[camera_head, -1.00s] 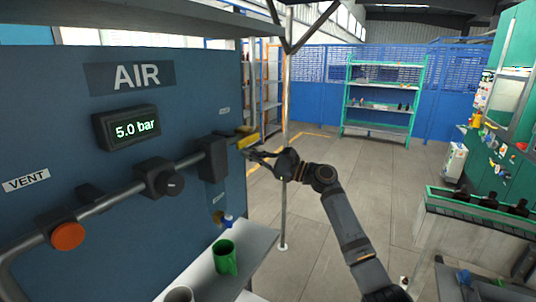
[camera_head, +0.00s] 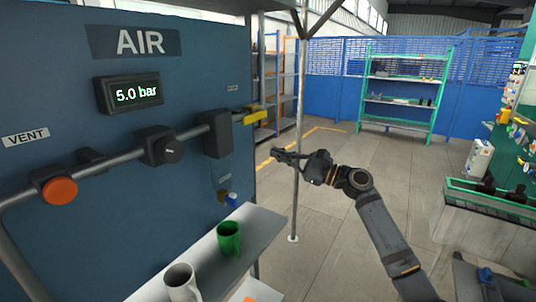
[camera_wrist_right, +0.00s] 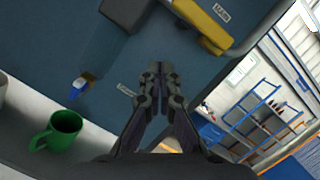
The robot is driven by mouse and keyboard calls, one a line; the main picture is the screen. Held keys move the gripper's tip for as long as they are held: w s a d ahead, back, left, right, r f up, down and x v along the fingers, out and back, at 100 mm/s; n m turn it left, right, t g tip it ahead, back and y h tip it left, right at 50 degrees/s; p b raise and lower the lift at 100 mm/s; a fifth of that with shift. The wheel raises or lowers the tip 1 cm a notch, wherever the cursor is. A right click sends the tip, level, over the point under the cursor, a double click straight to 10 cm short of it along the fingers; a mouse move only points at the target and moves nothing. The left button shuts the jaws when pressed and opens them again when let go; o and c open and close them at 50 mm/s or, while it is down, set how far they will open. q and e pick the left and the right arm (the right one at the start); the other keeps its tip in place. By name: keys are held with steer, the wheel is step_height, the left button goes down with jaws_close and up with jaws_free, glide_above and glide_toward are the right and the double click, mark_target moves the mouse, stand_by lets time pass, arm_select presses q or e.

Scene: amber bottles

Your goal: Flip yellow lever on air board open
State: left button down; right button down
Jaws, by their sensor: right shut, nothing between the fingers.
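The blue air board (camera_head: 120,75) fills the left of the head view, with its AIR sign and a display reading 5.0 bar. The yellow lever (camera_head: 250,114) sticks out to the right past the board's edge, at the end of the pipe beside a dark block (camera_head: 216,134). In the right wrist view the yellow lever (camera_wrist_right: 200,22) lies at the top, above the fingers. My right gripper (camera_head: 276,156) is shut and empty, below and to the right of the lever, apart from it. It also shows in the wrist view (camera_wrist_right: 155,72). My left gripper is out of view.
An orange knob (camera_head: 60,190) and a black knob (camera_head: 168,151) sit on the pipe. A green mug (camera_head: 229,239) and a white mug (camera_head: 180,282) stand on the shelf (camera_head: 205,262) below. A thin upright post (camera_head: 297,190) stands behind my right gripper.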

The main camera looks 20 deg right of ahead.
steer(key=shift+s+d+f+b, duration=0.2)
steer(key=shift+s+d+b, duration=0.15)
steer(key=shift+s, duration=0.25)
steer(key=shift+s+d+f+b, duration=0.2)
steer(key=shift+s+d, duration=0.1)
steer(key=shift+s, duration=0.3)
steer(key=shift+r, duration=0.1)
